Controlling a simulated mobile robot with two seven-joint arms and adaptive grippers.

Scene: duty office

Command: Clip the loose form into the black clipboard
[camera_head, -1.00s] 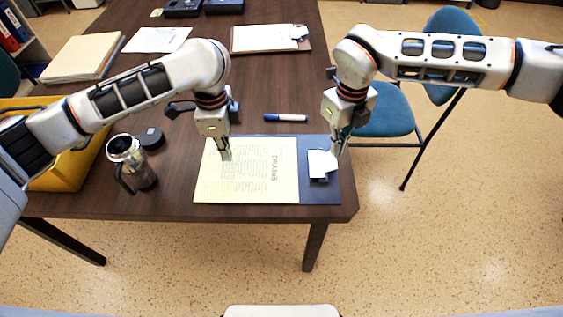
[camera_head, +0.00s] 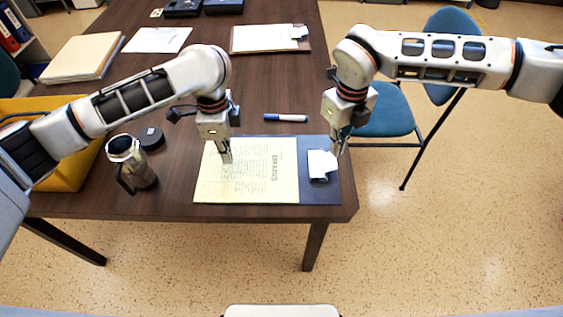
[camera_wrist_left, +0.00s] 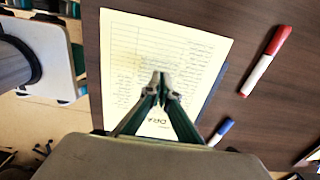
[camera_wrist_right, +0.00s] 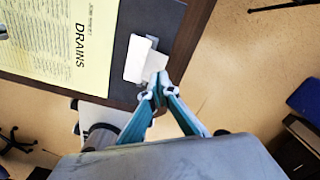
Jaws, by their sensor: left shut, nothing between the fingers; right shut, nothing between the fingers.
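The yellow form (camera_head: 255,180), headed "DRAINS", lies flat on the dark clipboard (camera_head: 319,191), covering its left and middle part. The clipboard's clip (camera_head: 321,164), with a white plate, is at its right end. It also shows in the right wrist view (camera_wrist_right: 143,60). The form's right edge lies apart from the clip, with a dark strip between them. My left gripper (camera_head: 226,157) is shut and empty over the form's left half. My right gripper (camera_head: 338,148) is shut and empty at the clip's right side; in the right wrist view its fingertips (camera_wrist_right: 158,85) are beside the clip, contact unclear.
A steel flask (camera_head: 131,165), a black lid (camera_head: 151,138) and a yellow crate (camera_head: 70,174) are at the left. Another clipboard (camera_head: 236,48) lies at the back. A blue chair (camera_head: 388,118) stands right of the table.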

